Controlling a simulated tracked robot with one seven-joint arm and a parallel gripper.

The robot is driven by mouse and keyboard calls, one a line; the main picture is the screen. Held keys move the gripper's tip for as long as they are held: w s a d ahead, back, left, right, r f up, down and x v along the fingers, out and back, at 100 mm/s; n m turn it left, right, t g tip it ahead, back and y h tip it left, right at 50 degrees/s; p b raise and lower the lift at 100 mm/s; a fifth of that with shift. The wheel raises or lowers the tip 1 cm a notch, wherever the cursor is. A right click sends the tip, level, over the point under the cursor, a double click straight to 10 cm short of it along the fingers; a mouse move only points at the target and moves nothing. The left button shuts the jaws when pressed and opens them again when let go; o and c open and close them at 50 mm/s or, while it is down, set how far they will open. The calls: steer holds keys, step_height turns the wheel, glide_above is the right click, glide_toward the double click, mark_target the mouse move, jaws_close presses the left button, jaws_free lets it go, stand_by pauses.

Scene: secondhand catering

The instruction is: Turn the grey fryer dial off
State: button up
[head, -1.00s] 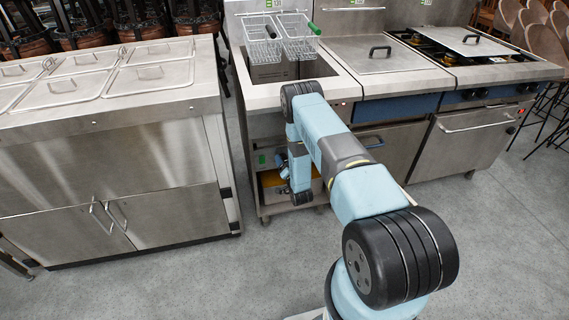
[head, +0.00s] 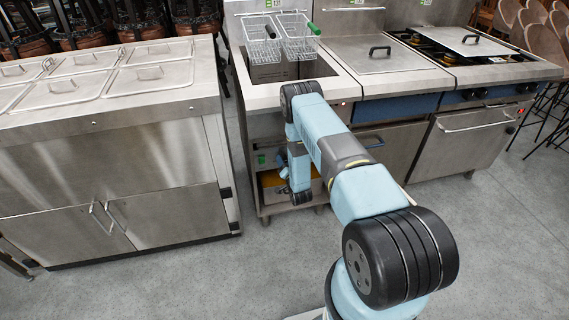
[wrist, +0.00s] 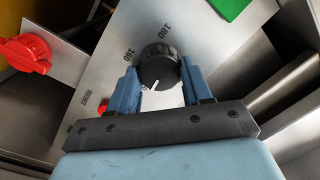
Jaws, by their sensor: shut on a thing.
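In the wrist view the fryer dial (wrist: 159,64) is a dark grey, ribbed round knob on a tilted metal panel (wrist: 100,78). The numbers 160 and 180 are printed beside it. A white pointer mark on the dial faces the lower edge of the picture, towards my gripper's palm. My gripper (wrist: 160,76) has its two blue fingers on either side of the dial, shut on it. In the head view the fryer (head: 262,97) stands in the middle, and my arm hides the dial and most of my gripper.
A red handle (wrist: 27,53) sticks out left of the panel. A red RESET button (wrist: 103,106) lies near the left finger. A green label (wrist: 229,7) is above. A steel counter (head: 110,115) stands left of the fryer; a range (head: 480,75) stands to the right.

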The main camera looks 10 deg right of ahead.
steer(key=shift+d+n, duration=0.1)
steer(key=shift+n, duration=0.2)
steer(key=n, duration=0.4)
steer(key=n+h, duration=0.1)
steer(key=n, duration=0.4)
steer(key=n+g, duration=0.1)
steer(key=n, duration=0.4)
steer(key=shift+a, duration=0.35)
steer(key=shift+n, duration=0.3)
steer(key=o, duration=1.1)
steer(key=shift+c, duration=0.2)
steer(key=s+r, duration=0.1)
steer(key=s, duration=1.2)
steer(key=shift+s, duration=0.4)
